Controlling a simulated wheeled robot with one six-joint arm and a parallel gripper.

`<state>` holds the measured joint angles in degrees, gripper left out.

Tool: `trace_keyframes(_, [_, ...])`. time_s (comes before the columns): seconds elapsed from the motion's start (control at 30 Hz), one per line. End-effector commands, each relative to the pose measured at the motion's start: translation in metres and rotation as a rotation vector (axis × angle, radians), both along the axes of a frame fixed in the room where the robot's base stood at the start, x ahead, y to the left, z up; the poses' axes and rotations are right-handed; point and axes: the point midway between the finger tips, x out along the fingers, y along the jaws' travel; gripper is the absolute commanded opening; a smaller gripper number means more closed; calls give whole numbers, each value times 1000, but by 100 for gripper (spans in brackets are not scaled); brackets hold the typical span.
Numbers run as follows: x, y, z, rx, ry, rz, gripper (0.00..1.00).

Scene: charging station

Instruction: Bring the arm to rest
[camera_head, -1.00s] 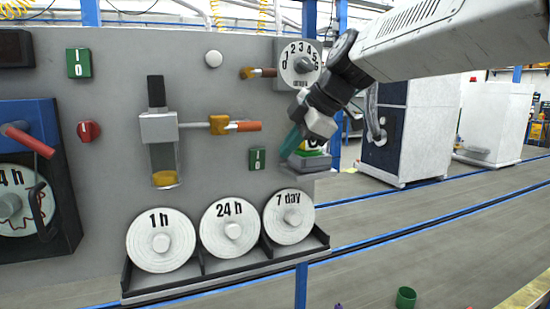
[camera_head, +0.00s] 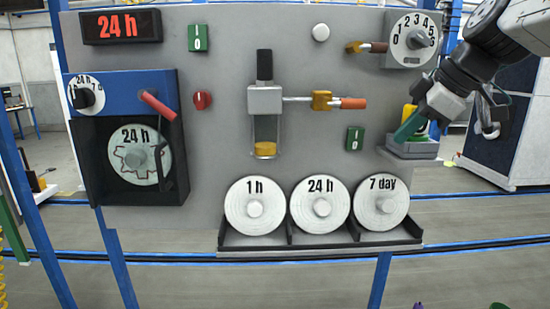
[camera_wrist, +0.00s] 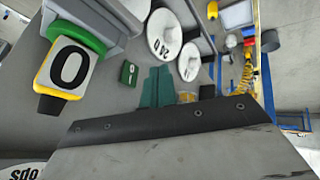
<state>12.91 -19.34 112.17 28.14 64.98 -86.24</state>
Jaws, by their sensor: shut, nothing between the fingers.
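My arm reaches in from the top right of the head view. My gripper (camera_head: 408,130), with teal fingers, points down and left in front of the panel's right edge. In the head view it is just left of the yellow and green stop button (camera_head: 418,120) on its grey box (camera_head: 410,149), partly covering it. In the wrist view the teal fingers (camera_wrist: 157,86) are together with nothing between them. The button, marked 0, shows at the wrist view's upper left (camera_wrist: 68,68). I cannot tell whether the gripper touches anything.
The grey panel (camera_head: 220,120) carries a red 24 h display (camera_head: 121,27), a dial (camera_head: 413,40), green switches (camera_head: 355,138), a red knob (camera_head: 202,101) and a lever mechanism (camera_head: 265,99). Discs marked 1 h (camera_head: 254,206), 24 h (camera_head: 320,204) and 7 day (camera_head: 381,202) stand in a black rack (camera_head: 270,242).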

Motion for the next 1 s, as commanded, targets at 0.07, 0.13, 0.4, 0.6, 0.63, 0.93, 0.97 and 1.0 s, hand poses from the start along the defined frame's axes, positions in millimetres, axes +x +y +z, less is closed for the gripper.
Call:
trace_keyframes(0.07, [-17, -3, -26, 57, 127, -165, 0])
trace_keyframes(0.13, [-38, -3, -48, 95, 234, -327, 0])
trace_keyframes(0.4, [-142, 0, -134, 125, 533, -921, 0])
trace_keyframes(0.6, [-212, -2, -185, 60, 577, -1165, 0])
trace_keyframes(0.63, [-218, -2, -190, 50, 575, -1165, 0])
trace_keyframes(0.93, [-232, 4, -193, 37, 540, -1116, 0])
trace_keyframes(0.97, [-232, 4, -193, 37, 541, -1115, 0])
trace_keyframes(1.0, [-231, 4, -193, 37, 541, -1115, 0])
